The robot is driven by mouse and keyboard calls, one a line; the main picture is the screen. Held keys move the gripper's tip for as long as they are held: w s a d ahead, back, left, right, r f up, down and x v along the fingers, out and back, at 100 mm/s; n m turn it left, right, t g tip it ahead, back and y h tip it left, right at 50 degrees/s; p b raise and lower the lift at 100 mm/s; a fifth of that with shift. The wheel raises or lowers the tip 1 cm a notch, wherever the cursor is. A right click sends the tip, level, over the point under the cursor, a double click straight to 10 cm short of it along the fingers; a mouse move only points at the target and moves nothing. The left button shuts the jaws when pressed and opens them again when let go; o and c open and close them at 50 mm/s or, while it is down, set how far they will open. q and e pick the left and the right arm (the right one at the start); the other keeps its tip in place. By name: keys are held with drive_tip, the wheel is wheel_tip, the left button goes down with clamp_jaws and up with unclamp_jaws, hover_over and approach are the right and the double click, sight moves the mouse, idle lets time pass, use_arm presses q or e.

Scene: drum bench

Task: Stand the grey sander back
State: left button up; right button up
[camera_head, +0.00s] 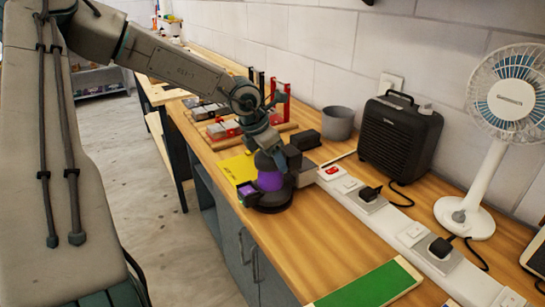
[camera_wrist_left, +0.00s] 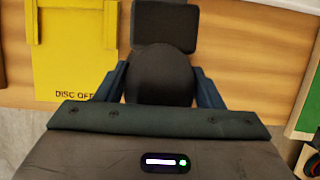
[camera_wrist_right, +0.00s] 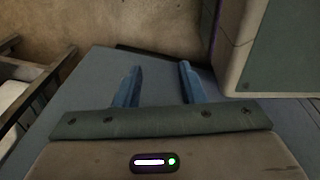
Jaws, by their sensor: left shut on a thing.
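In the left wrist view the sander's dark top (camera_wrist_left: 163,75) sits between the fingers and hides the rest. A yellow plate (camera_head: 238,168) lies just behind the sander; it reads "DISC OFF" in the left wrist view (camera_wrist_left: 75,50). My right gripper (camera_wrist_right: 158,85) is open and empty, away from the bench top.
A dark block (camera_head: 305,140), a grey pot (camera_head: 337,123) and a black heater (camera_head: 400,137) stand toward the wall. A white power strip (camera_head: 410,233) with plugs runs along the bench. A fan (camera_head: 480,190) and a green board (camera_head: 372,287) are nearer. Red racks (camera_head: 277,104) stand farther back.

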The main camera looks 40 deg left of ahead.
use_arm(q)
drive_tip(key=shift+s+d+f, duration=0.1)
drive_tip(key=shift+f, duration=0.05)
use_arm(e)
drive_tip(key=shift+s+r, duration=0.15)
drive_tip(key=shift+s, duration=0.05)
